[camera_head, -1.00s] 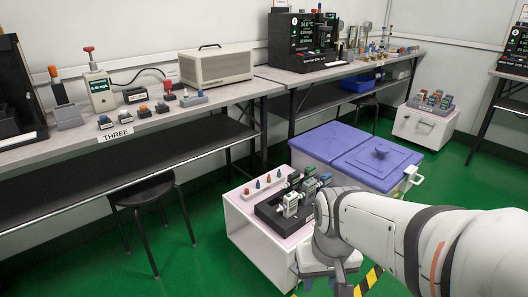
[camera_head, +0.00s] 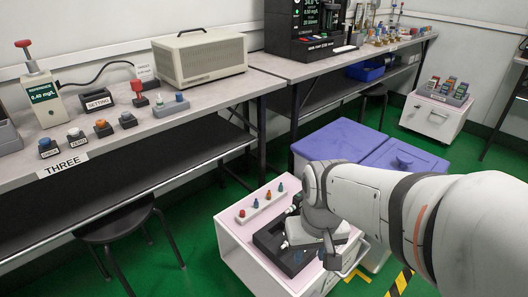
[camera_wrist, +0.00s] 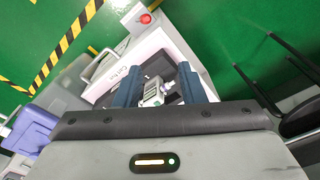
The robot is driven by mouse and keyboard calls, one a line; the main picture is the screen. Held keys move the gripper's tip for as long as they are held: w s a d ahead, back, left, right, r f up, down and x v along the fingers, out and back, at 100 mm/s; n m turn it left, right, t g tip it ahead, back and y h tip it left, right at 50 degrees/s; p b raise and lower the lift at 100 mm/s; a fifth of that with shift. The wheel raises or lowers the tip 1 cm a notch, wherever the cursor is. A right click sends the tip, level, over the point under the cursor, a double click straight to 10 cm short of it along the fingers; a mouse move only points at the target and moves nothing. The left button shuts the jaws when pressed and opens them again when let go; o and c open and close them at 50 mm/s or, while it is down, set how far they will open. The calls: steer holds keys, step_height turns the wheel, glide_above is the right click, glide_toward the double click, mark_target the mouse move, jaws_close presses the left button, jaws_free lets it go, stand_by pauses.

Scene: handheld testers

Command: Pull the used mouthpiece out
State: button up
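In the wrist view, the two dark blue fingers of my gripper (camera_wrist: 158,88) are apart. A light grey handheld tester (camera_wrist: 152,92) shows beyond and between them, over the black tray (camera_wrist: 172,82). I cannot tell whether a finger touches it. Small white pieces show at the tray's edge in the head view, one low on the left (camera_head: 285,244); I cannot tell for sure which is the used mouthpiece.
The tray sits on a white cart (camera_head: 240,248), with a pale rack of coloured pegs (camera_head: 262,206) beside it. Purple-lidded bins (camera_head: 335,140) stand behind. A bench with a THREE label (camera_head: 62,166) is at left, a black stool (camera_head: 115,220) below it.

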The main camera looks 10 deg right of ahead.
steer(key=shift+o, duration=0.5)
steer(key=shift+w+r, duration=0.1)
steer(key=shift+w, duration=0.15)
steer(key=w+f+m+p, duration=0.2)
steer(key=w+m+p, duration=0.1)
steer(key=w, duration=0.2)
steer(key=w+f+m+p, duration=0.3)
steer(key=w+m, duration=0.1)
steer(key=w, duration=0.1)
steer(key=w+f+m+g+p, duration=0.1)
steer(key=w+f+m+p, duration=0.2)
steer(key=w+m, duration=0.1)
steer(key=shift+w+a+p, duration=0.1)
steer(key=shift+w+p, duration=0.25)
steer(key=shift+w, duration=0.3)
step_height(320, 180, down, 8)
steer(key=b, duration=0.3)
jaws_close()
